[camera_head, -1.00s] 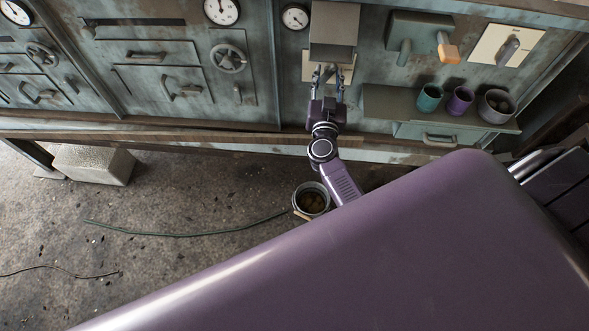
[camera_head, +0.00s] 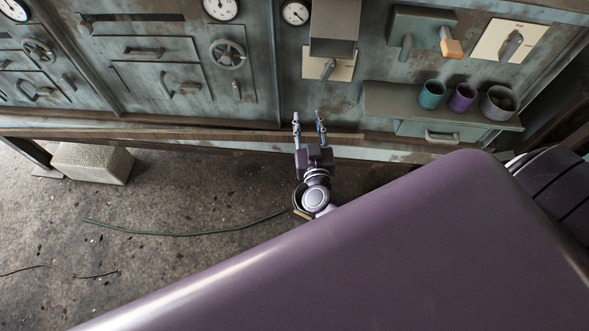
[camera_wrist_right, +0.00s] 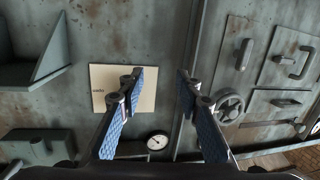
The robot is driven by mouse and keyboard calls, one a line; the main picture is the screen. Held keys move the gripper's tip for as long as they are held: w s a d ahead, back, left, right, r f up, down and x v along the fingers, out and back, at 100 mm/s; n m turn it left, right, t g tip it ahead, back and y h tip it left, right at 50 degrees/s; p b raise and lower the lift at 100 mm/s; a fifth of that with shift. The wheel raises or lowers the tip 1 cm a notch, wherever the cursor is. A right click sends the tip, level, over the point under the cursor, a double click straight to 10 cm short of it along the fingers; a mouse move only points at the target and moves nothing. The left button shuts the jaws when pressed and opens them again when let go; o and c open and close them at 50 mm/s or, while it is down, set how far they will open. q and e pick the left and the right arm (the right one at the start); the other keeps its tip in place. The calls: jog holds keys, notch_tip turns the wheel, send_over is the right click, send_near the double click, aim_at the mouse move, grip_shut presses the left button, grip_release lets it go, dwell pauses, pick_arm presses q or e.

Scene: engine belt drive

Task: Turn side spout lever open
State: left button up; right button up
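A small grey lever (camera_head: 328,69) stands on a cream plate (camera_head: 345,70) just below a grey box-shaped chute (camera_head: 333,22) on the panel. Further right, a teal box (camera_head: 425,25) has a grey spout (camera_head: 406,48) and an orange-ended handle (camera_head: 451,47). Another grey lever (camera_head: 511,46) sits on a cream plate at the far right. I cannot tell which is the side spout lever. My right gripper (camera_head: 307,114) is open and empty, apart from and below the chute's plate. In the right wrist view, its fingers (camera_wrist_right: 159,71) are spread and partly cover the cream plate (camera_wrist_right: 105,78).
A shelf (camera_head: 385,100) with a teal cup (camera_head: 431,95), a purple cup (camera_head: 461,98) and a grey pot (camera_head: 498,103) juts out on the right. A wooden ledge (camera_head: 200,134) runs below the panel. A handwheel (camera_head: 228,56) and drawers lie left.

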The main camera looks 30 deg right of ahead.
jog(key=s+a+f+n+g+y, duration=0.1)
jog(key=s+a+f+y, duration=0.1)
jog(key=f, duration=0.6)
jog(key=s+a+f+n+g+y+b, duration=0.1)
jog(key=s+a+f, duration=0.3)
jog(key=f, duration=0.4)
jog(key=s+a+f+n+g+y+b, duration=0.1)
jog(key=s+a+f+n+g+y, duration=0.1)
jog(key=f, duration=0.6)
jog(key=shift+s+a+f+g+y, duration=0.35)
jog(key=shift+s+a+y, duration=0.2)
jog(key=shift+s, duration=0.6)
